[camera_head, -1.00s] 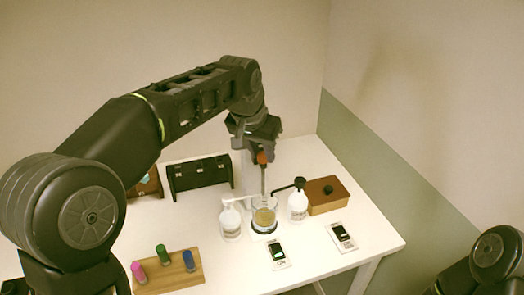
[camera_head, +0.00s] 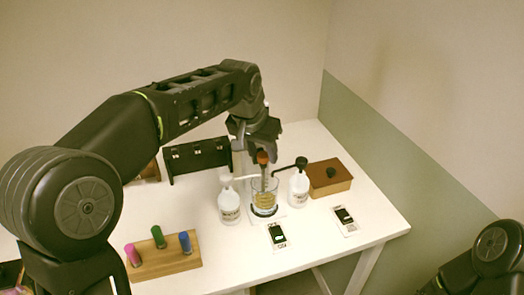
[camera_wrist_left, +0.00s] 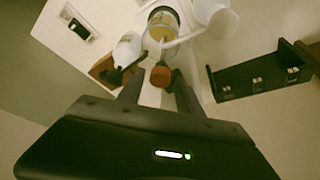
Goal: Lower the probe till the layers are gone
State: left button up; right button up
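A clear glass beaker (camera_head: 264,199) with yellowish contents stands on a pale base between two white bottles. Bands show in it, but I cannot tell the layers apart clearly. The probe has an orange-red top (camera_head: 262,157) and a thin grey shaft (camera_head: 264,177) reaching down into the beaker. My left gripper (camera_head: 260,150) is above the beaker, shut on the probe near its top. In the left wrist view the orange-red top (camera_wrist_left: 160,76) sits between the fingers, with the beaker (camera_wrist_left: 163,22) beyond. The probe's lower tip is not clear. My right gripper is out of view.
White bottles stand left (camera_head: 229,207) and right (camera_head: 299,188) of the beaker, close to it. A brown box (camera_head: 329,178), small devices (camera_head: 278,236) (camera_head: 345,221), a black rack (camera_head: 197,157) and a wooden block with coloured vials (camera_head: 165,262) share the white table.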

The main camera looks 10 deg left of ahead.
pick_arm(q)
jog(key=shift+o, duration=0.5)
jog(key=v, duration=0.7)
jog(key=shift+s+r+b, duration=0.2)
jog(key=shift+r+b, duration=0.15)
jog(key=shift+b, duration=0.05)
